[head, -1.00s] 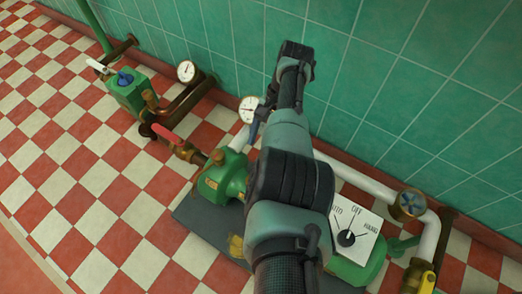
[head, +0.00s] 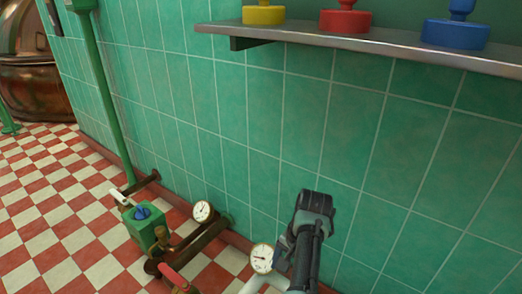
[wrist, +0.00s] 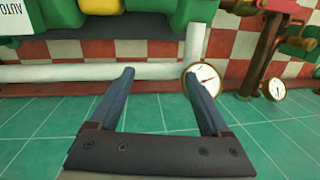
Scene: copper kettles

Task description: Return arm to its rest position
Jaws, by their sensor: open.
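My arm rises from the bottom of the head view, near the green tiled wall (head: 370,190). My gripper (wrist: 159,74) shows in the wrist view with its two fingers spread and nothing between them. In the head view only a bluish part of it shows beside the arm, close to a round white gauge (head: 262,257). In the wrist view the right fingertip overlaps this gauge (wrist: 205,80); I cannot tell whether they touch. A white pipe (wrist: 150,72) runs behind the fingers.
A metal shelf (head: 390,50) with yellow, red and blue knobs crosses the upper wall. A green valve box (head: 146,228), a second gauge (head: 203,211) and brown pipes stand low on the left. A red-handled valve (head: 178,280) is at the bottom. Checkered floor (head: 50,215) lies open at left.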

